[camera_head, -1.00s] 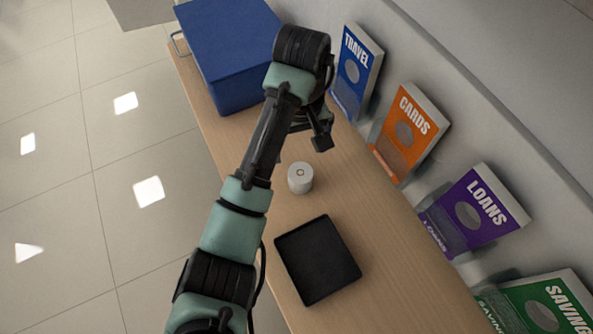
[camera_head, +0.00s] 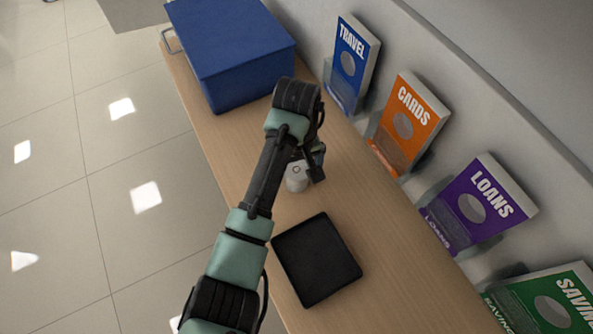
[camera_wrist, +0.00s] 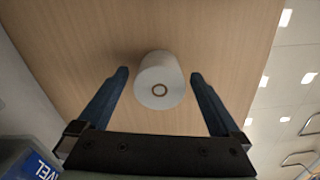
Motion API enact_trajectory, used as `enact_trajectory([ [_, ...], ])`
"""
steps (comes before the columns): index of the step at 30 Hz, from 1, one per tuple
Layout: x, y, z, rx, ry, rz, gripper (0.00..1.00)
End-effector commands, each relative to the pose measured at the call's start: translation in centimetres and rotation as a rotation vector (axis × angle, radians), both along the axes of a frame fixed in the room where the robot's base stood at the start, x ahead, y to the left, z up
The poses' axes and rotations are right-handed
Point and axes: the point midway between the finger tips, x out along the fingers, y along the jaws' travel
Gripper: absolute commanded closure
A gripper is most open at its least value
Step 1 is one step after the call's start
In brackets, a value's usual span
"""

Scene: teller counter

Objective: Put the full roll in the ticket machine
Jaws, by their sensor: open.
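A white paper roll (camera_head: 296,178) with a small core hole stands upright on the wooden counter. My gripper (camera_head: 306,170) is over it in the head view, partly covering it. In the wrist view the roll (camera_wrist: 160,82) lies between the two fingers of my open gripper (camera_wrist: 159,74), with a gap on each side. The roll looks thick around its core. I cannot pick out a ticket machine for certain; a large blue box (camera_head: 232,55) stands at the far end of the counter.
An empty black tray (camera_head: 317,260) lies on the counter nearer than the roll. Brochure holders marked Travel (camera_head: 352,65), Cards (camera_head: 408,122), Loans (camera_head: 480,205) and Savings (camera_head: 548,305) line the wall on the right. The counter's left edge drops to a tiled floor (camera_head: 60,240).

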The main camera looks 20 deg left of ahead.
Motion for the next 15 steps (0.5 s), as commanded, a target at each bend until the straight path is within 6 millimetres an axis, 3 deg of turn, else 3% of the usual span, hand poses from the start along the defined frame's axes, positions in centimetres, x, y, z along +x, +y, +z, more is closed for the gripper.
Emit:
enact_trajectory([
  [5, -0.02, -0.01, -0.05, 0.000, 0.000, 0.000, 0.02],
  [15, -0.02, -0.01, -0.02, -0.001, 0.001, 0.000, 0.63],
])
